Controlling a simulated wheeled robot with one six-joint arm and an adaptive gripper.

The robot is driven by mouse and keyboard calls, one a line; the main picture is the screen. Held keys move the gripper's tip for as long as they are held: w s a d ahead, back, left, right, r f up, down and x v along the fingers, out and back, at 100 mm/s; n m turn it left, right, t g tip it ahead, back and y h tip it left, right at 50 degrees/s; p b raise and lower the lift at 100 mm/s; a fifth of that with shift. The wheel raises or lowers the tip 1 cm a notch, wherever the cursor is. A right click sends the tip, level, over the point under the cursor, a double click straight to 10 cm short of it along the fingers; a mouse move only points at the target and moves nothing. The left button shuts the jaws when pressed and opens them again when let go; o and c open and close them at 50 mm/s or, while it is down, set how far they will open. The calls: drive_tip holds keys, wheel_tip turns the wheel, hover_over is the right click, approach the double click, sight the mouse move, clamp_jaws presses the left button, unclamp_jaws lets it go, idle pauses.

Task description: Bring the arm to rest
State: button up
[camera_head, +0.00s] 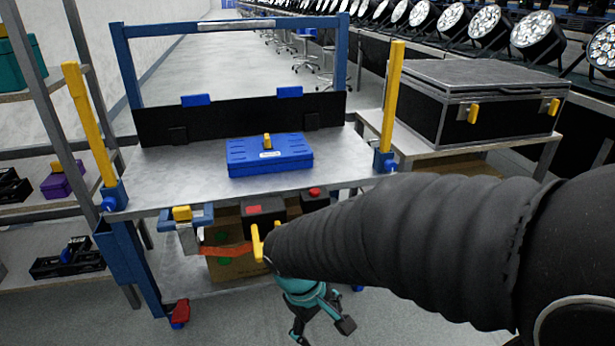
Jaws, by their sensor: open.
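My arm, in a black ribbed sleeve, reaches in from the right edge of the head view toward the cart. My gripper (324,322), teal and dark, hangs at its end, low in front of the cart. Its fingers are spread apart and nothing shows between them. The upper part of the gripper is partly hidden behind the sleeve.
A metal cart (200,187) with blue posts carries a blue case (270,160) on its top. Boxes sit on its lower shelf. A black case (450,105) stands on a table at right. Shelves (50,95) stand at left. Open floor (225,335) lies in front.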

drive_tip(key=s+d+r+m+t+y, duration=0.1)
drive_tip(key=s+d+r+m+t, duration=0.1)
drive_tip(key=d+r, duration=0.4)
drive_tip(key=s+d+r+m+t+y, duration=0.1)
drive_tip(key=s+d+r+m+t, duration=0.1)
drive_tip(key=s+d+r+m, duration=0.3)
wheel_tip(320, 180, up, 3)
drive_tip(key=shift+s+d+r+m+t+y, duration=0.1)
drive_tip(key=shift+s+d+m+t+y, duration=0.2)
drive_tip(key=shift+d+m, duration=0.75)
